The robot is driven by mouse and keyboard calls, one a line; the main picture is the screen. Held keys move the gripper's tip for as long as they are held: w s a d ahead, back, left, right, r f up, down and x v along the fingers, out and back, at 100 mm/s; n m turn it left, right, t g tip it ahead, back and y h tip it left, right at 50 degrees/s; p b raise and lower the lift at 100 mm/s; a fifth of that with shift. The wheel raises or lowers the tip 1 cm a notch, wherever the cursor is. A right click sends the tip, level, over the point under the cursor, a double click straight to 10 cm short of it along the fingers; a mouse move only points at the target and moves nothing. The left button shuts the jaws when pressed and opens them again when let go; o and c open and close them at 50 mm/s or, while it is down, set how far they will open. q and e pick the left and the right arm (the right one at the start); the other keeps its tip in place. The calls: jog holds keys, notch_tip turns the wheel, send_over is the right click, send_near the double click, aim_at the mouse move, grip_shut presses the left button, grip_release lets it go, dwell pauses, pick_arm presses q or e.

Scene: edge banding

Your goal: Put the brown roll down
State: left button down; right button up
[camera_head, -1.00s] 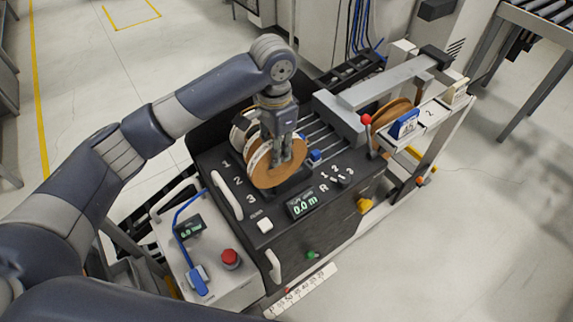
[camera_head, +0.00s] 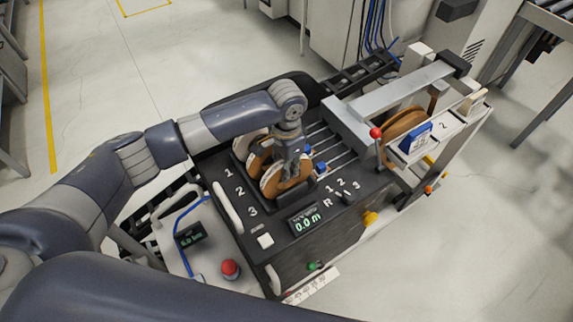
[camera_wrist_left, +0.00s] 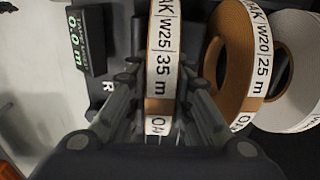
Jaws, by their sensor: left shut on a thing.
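My left gripper (camera_head: 293,170) is shut on a brown roll (camera_head: 272,187) with a white label band. The roll stands upright in the front place of the black holder, by the number 3. Its lower edge is partly hidden, so I cannot tell whether it bears on the holder. In the left wrist view the same roll (camera_wrist_left: 160,70) reads "W25 35 m" and sits between the fingers (camera_wrist_left: 158,118). A second brown roll (camera_wrist_left: 240,65), marked "W20 25 m", and a white roll (camera_wrist_left: 296,75) stand beside it. My right gripper is out of view.
The black machine top (camera_head: 240,203) carries a 0.0 m display (camera_head: 305,218), a white button (camera_head: 265,241) and knobs. A larger brown roll (camera_head: 403,128) stands at the right near a red-knobbed lever (camera_head: 376,133). A red button (camera_head: 230,268) is in front.

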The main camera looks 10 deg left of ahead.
pick_arm(q)
jog(key=c, duration=1.7)
grip_release()
jog(key=shift+f, duration=0.3)
jog(key=shift+o, duration=1.3)
jog(key=shift+r, duration=0.45)
notch_tip(320, 180, up, 11)
jog(key=shift+f+b, duration=0.15)
jog(key=shift+b, duration=0.85)
jog(key=shift+s+r, duration=0.1)
jog(key=shift+r, duration=0.4)
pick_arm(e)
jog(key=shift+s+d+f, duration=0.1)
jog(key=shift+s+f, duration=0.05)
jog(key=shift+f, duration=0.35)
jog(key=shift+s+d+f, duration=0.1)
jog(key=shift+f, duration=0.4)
